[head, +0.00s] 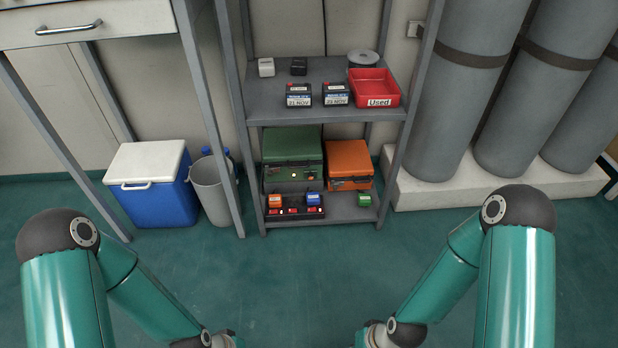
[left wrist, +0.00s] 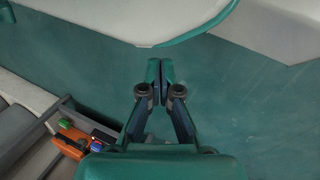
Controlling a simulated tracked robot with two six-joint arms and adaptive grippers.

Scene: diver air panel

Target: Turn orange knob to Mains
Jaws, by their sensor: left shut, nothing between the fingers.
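No orange knob and no Mains marking can be made out in either view. My left gripper (left wrist: 160,72) shows in the left wrist view with its two fingers together and nothing between them. It points over bare green floor, clear of the shelf. In the head view both my arms reach down to the bottom edge, where the grippers are cut off. My right gripper is out of the picture.
A grey shelf rack (head: 256,110) holds batteries, a red Used tray (head: 374,80), a green case (head: 291,147) and an orange case (head: 348,160). A blue cooler (head: 157,203) and bin (head: 208,188) stand left; grey cylinders (head: 460,90) stand right. The floor (head: 290,280) before the rack is clear.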

